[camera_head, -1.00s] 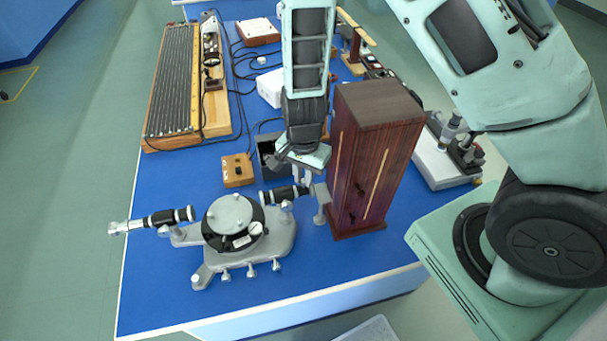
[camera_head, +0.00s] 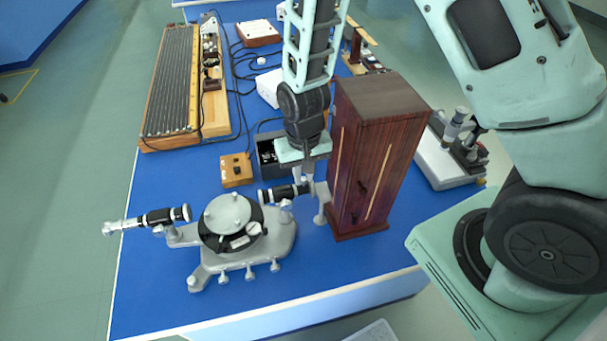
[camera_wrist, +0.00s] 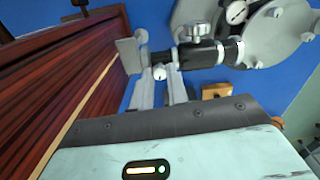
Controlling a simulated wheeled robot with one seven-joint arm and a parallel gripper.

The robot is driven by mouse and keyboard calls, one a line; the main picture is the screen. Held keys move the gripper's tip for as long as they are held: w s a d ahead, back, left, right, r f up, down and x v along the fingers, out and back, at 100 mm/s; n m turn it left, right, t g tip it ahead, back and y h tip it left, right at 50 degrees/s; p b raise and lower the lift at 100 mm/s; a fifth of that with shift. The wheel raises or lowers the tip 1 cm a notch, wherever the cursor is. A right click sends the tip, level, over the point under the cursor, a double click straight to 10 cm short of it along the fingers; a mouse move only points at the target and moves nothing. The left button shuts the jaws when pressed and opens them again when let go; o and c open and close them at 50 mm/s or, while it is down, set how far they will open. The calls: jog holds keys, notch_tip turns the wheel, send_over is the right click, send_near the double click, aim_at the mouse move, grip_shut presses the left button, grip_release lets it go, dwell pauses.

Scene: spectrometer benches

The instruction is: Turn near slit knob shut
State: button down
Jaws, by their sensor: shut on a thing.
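The grey spectrometer (camera_head: 240,262) stands on the blue bench, with a black tube (camera_head: 285,192) reaching right toward the wooden cabinet. My gripper (camera_head: 304,178) comes down from above at the tube's right, slit end. In the wrist view, the two pale fingers of my gripper (camera_wrist: 161,82) close around a small whitish slit knob (camera_wrist: 159,72) beside the black tube (camera_wrist: 205,53). A grey plate (camera_wrist: 129,55) stands at the slit end, left of the fingers.
The tall dark-red wooden cabinet (camera_head: 372,165) stands close to the right of my gripper. A dark open box (camera_head: 268,160) and a small wooden block with knobs (camera_head: 237,170) lie behind the spectrometer. The bench's front left is clear.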

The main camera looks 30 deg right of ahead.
aim_at(304, 179)
jog(key=shift+n+b, duration=0.3)
jog(key=shift+n, duration=0.8)
jog(key=c, duration=1.4)
grip_release()
jog(key=shift+o, duration=0.2)
notch_tip(304, 179, up, 18)
jog(key=b, duration=0.3)
jog(key=shift+f, duration=0.25)
